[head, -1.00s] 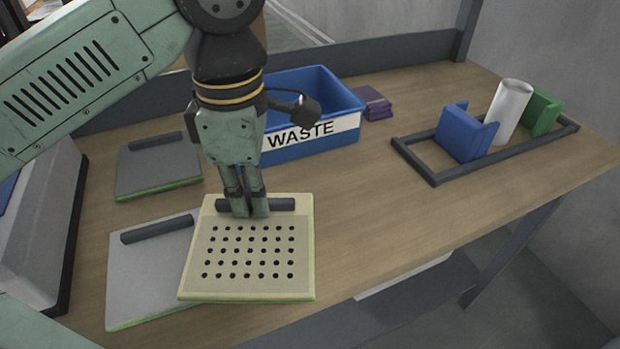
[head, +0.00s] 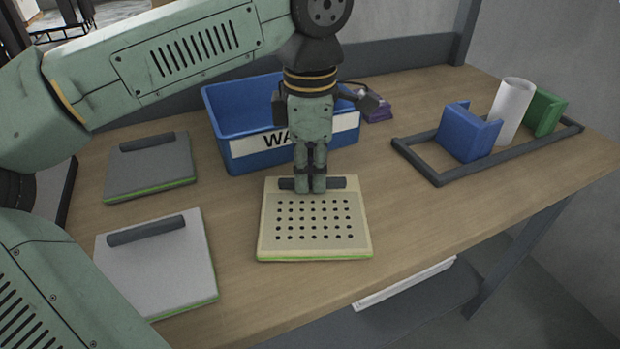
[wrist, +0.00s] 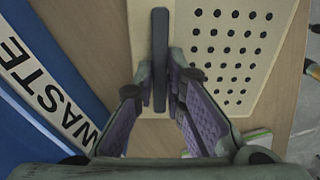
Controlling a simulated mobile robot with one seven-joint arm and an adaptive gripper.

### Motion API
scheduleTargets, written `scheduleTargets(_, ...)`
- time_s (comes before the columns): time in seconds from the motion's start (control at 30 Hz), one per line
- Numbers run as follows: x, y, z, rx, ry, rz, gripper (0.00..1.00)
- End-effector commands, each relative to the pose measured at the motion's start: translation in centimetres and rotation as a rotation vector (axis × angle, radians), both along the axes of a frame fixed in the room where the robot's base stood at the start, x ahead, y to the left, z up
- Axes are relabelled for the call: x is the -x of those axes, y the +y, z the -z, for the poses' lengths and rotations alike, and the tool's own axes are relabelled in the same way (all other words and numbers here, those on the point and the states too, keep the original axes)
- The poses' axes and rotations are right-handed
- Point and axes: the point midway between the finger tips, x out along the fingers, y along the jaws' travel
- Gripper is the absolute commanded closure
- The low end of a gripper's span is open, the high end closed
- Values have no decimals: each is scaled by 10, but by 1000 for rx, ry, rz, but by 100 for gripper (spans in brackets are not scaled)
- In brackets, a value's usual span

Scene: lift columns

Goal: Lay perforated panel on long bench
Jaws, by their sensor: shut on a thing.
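The perforated panel (head: 314,232) is a cream square plate with rows of dark holes, a green lower edge and a dark bar handle. In the head view it is over the middle of the wooden long bench (head: 420,215), in front of the blue bin. My gripper (head: 311,188) is shut on the panel's bar handle, pointing down. The wrist view shows the handle (wrist: 160,60) between the purple-padded fingers, with the panel (wrist: 235,45) beyond. The panel looks about level; I cannot tell whether its underside touches the bench.
A blue WASTE bin (head: 236,120) stands behind the panel. Two grey panels with handles, one darker (head: 150,172) and one lighter (head: 165,265), lie to the left. A dark frame (head: 440,180) with blue, white and green pieces is at right. The bench between panel and frame is clear.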

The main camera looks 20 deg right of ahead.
Motion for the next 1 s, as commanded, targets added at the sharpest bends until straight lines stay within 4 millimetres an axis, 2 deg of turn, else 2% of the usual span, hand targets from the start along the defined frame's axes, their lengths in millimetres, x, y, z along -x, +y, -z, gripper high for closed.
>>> scheduleTargets(0.27, 0, 0, 1, 0, 0, 0, 100)
scheduleTargets(0.3, 0, 0, 2, 0, 0, 0, 88)
scheduleTargets(0.6, 0, 0, 1, -1, 0, 0, 69)
scheduleTargets(0.87, 0, 0, 0, -1, 0, 0, 69)
scheduleTargets(1.0, 0, 0, -7, -1, -1, 0, 69)
